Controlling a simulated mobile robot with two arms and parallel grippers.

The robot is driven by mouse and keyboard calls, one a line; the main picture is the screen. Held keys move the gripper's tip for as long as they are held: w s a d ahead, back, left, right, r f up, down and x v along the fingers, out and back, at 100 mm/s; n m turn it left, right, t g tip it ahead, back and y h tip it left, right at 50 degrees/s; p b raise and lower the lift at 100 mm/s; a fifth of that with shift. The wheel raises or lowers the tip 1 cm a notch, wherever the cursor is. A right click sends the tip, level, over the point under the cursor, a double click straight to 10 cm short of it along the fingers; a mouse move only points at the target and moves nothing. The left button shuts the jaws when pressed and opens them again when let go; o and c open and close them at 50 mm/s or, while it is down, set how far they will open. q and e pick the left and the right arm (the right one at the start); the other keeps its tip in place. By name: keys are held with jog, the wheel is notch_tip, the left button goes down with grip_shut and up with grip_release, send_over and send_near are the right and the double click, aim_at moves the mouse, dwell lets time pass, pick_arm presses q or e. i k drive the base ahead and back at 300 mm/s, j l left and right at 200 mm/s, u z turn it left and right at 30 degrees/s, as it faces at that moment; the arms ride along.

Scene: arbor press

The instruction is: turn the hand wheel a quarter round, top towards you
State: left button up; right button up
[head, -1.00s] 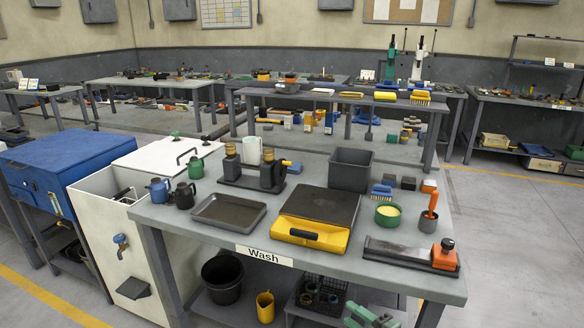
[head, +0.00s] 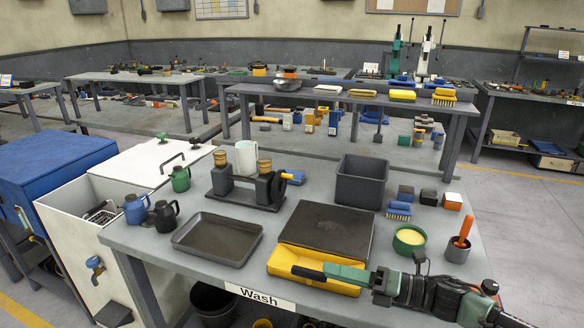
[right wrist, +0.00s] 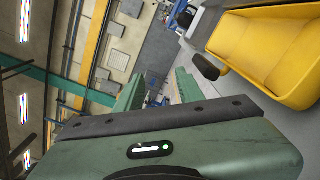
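The dark hand wheel (head: 278,190) stands near upright at the right end of a black stand (head: 245,195) with two brass-topped posts, at the back middle of the wash table. A small blue and yellow piece (head: 294,177) shows beside the wheel. My right gripper (head: 335,272) reaches in from the right over the table's front, close to the black handle (head: 308,272) of the yellow-based plate (head: 326,222). It is well short of the wheel. In the right wrist view its two green fingers (right wrist: 158,90) stand apart with nothing between them. My left gripper is out of view.
A grey tray (head: 217,262) lies left of the plate. A dark bin (head: 361,203), brushes (head: 398,211), a green bowl (head: 409,239) and a cup with an orange handle (head: 457,250) stand right. A white jug (head: 246,158) stands behind the wheel stand.

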aim_at(279, 184)
jog(key=i, duration=1.3)
